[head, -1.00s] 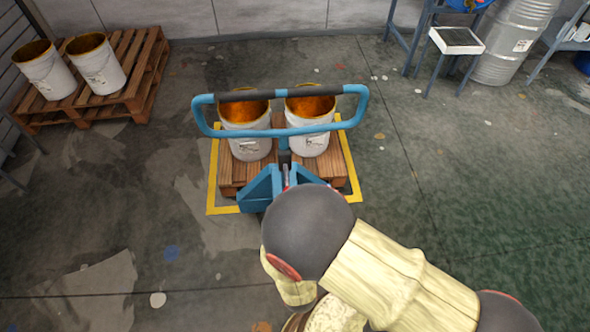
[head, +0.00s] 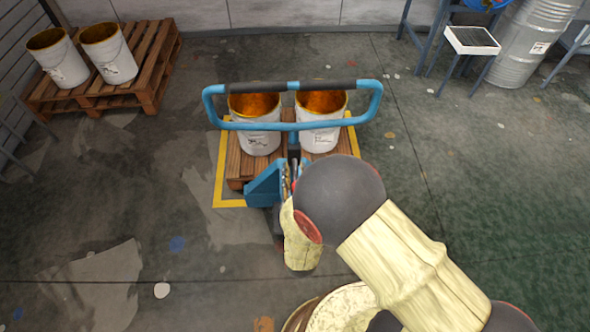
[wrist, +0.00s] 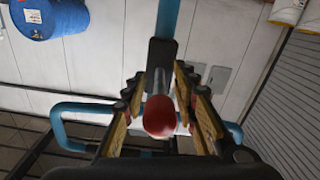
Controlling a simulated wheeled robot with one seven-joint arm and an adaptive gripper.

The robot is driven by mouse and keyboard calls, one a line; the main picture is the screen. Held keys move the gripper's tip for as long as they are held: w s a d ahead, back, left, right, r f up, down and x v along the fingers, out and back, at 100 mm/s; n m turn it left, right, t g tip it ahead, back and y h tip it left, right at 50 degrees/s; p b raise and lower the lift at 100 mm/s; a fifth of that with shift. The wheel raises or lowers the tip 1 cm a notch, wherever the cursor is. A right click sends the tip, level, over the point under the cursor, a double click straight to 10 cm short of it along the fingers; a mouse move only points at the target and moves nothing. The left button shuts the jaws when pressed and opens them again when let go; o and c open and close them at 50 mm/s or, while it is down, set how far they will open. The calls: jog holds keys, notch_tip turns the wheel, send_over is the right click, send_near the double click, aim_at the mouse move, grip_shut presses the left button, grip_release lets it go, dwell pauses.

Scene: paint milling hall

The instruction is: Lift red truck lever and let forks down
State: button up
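The blue pallet truck (head: 262,187) stands in front of a wooden pallet (head: 238,165) carrying two white pails of orange paint (head: 258,138). Its loop handle (head: 375,105) stands up towards me. The red lever (wrist: 158,116) shows large in the wrist view, in front of the truck's dark and blue shaft (wrist: 167,20). My gripper (wrist: 158,88) is open, with one finger on each side of the red lever; I see gaps between lever and fingers. In the head view, my arm hides much of the gripper and lever. The forks are hidden.
A yellow floor outline (head: 218,185) surrounds the pallet. Another pallet (head: 150,85) with two pails stands at the back left. A steel drum (head: 530,45) and small stand (head: 472,41) are at the back right. Floor on both sides is clear.

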jog(key=shift+w, duration=0.6)
jog(key=c, duration=0.3)
jog(key=c, duration=0.4)
grip_shut()
